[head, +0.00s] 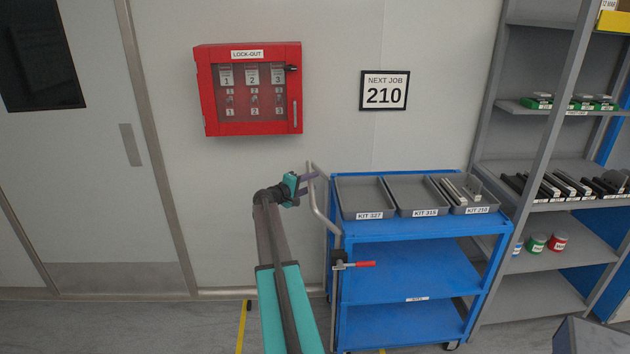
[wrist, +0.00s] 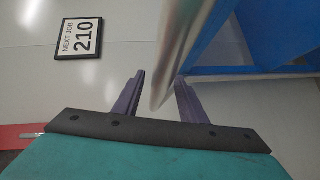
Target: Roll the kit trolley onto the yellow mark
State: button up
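The blue kit trolley (head: 410,272) stands against the wall, right of centre in the head view. Its grey push handle (head: 321,206) rises at its left end and also crosses the wrist view (wrist: 182,55). My gripper (head: 308,183) is at the upper part of this handle. In the wrist view its purple fingers (wrist: 160,98) are apart, with the handle bar between them and gaps visible on both sides. A red lever (head: 362,264) sticks out level from a black bracket on the trolley's left post. Yellow floor marking (head: 242,326) shows left of the trolley; its full outline is hidden.
Three grey trays labelled KIT 327 (head: 362,214), KIT 319 (head: 424,212) and KIT 210 (head: 477,210) sit on top; the last holds metal parts. A grey shelf rack (head: 541,108) stands close at right. A red lock-out box (head: 249,90) hangs on the wall. Floor at left is clear.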

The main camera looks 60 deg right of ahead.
jog(key=shift+p+x, duration=0.45)
jog(key=shift+x, duration=1.6)
